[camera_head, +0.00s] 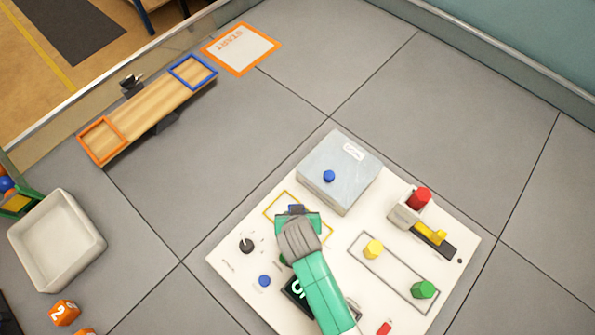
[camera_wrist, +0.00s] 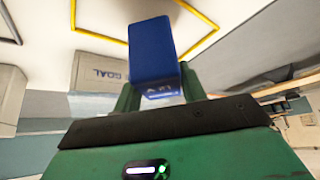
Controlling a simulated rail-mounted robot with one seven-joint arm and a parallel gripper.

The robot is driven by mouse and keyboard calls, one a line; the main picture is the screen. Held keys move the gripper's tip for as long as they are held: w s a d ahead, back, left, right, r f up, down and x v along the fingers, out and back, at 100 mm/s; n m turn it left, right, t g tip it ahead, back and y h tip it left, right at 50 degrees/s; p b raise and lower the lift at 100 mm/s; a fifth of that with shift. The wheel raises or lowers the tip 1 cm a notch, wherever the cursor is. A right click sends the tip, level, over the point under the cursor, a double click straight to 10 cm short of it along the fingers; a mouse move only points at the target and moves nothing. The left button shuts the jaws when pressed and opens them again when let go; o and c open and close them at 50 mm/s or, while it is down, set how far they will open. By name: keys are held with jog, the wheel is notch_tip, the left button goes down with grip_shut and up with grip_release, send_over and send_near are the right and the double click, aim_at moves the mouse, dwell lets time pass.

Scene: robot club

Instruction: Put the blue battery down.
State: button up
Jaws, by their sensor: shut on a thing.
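The blue battery (camera_wrist: 152,52) is a blue block held between the two green fingers of my gripper (camera_wrist: 160,88) in the wrist view. In the head view only a small bit of the blue battery (camera_head: 296,209) shows past the end of my green gripper (camera_head: 298,215). My gripper is over the white board (camera_head: 225,257), at a yellow outlined rectangle (camera_head: 270,203) beside the grey box. My gripper hides part of this outline. I cannot tell whether the battery touches the board.
The grey box (camera_head: 318,160) with a blue knob stands just beyond my gripper. A black knob (camera_head: 246,245), a yellow peg (camera_head: 372,249), a green peg (camera_head: 423,289) and a red cylinder (camera_head: 419,197) stand on the board. A white bin (camera_head: 68,230) is at left.

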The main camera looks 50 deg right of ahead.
jog(key=shift+w+d, duration=0.15)
jog(key=shift+d, duration=0.1)
jog(key=shift+w+d+f+b, duration=0.15)
jog(key=shift+f+b, duration=0.2)
jog(key=shift+f, duration=0.6)
jog(key=shift+d+f+b, duration=0.1)
jog(key=shift+f+b, duration=0.2)
jog(key=shift+f, duration=0.65)
jog(key=o, duration=1.2)
jog(key=shift+o, duration=0.2)
jog(key=shift+r, duration=0.3)
jog(key=p+v, duration=0.3)
jog(key=v, duration=0.8)
jog(key=shift+a+r, duration=0.15)
jog(key=shift+r, duration=0.1)
